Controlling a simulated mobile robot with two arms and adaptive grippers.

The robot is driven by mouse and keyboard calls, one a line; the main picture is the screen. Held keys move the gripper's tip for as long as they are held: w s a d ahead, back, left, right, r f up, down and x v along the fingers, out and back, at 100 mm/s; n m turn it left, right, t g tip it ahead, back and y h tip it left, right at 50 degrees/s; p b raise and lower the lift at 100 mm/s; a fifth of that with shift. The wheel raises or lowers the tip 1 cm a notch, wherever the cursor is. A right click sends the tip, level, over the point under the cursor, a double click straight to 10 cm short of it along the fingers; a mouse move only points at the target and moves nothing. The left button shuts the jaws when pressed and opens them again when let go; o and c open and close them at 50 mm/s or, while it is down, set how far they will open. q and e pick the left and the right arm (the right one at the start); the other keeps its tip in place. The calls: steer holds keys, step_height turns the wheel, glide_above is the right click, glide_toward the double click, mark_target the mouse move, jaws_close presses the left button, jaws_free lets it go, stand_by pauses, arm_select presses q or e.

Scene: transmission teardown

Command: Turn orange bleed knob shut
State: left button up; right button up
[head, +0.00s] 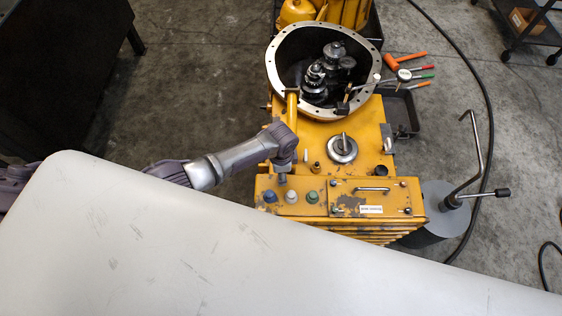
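A worn yellow machine (370,150) with an open round gear housing stands at the centre of the head view. My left arm reaches in from the left, and its gripper (283,178) points down over the machine's near left part, just behind the front panel. The fingers are small and seen from above, so I cannot tell whether they are open or hold anything. A small brass-coloured fitting (317,167) stands to the right of the gripper. My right gripper is not in view.
Blue (269,196), white (291,196) and green (312,197) caps line the front panel. A round silver cap (342,148) sits behind. Orange-handled tools (408,60) lie at the back right. A grey cylinder with a crank (440,212) stands right.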

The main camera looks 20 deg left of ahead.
arm_select(q)
step_height(320, 180, up, 10)
steer(key=shift+f, duration=0.15)
stand_by(0.7)
